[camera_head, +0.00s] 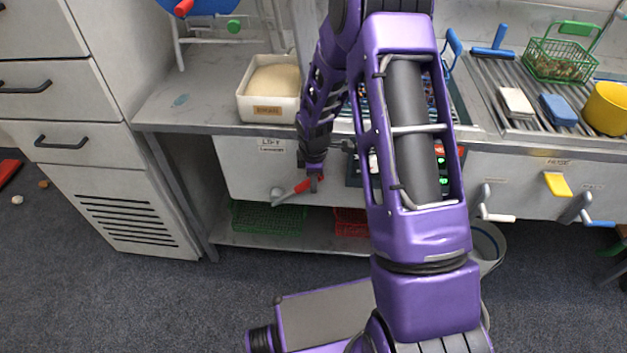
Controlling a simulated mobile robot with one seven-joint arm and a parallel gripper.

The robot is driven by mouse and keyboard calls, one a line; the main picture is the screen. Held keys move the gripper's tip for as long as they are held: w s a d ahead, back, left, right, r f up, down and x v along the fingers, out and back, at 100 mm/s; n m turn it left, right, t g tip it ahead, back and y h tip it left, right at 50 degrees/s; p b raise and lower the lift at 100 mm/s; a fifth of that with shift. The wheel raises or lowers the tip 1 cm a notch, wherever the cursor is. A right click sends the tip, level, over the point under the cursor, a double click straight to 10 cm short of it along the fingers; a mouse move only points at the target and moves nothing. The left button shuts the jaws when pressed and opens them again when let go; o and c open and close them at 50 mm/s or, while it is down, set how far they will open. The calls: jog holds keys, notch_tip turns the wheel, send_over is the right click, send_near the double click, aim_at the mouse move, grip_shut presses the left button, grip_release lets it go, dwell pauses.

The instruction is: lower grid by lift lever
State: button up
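The lift lever (291,193) has a grey shank and a red handle. It sticks out from the white front panel below the "LIFT" label (270,143), with its red end tilted up to the right. My gripper (315,182) is at the red end of the lever, pointing down, and overlaps it in the picture. The fingers are too small to show whether they are closed around the handle. My arm covers much of the counter behind it. I cannot make out the grid that the lever moves.
A white bin of pale grain (270,90) stands on the counter left of my arm. A slatted rack (484,82) at the right holds a green basket (560,60) and a yellow container (606,108). More levers (497,216) stick out at right. Crates sit on the low shelf (253,240).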

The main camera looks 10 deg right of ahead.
grip_shut()
dwell(1.0)
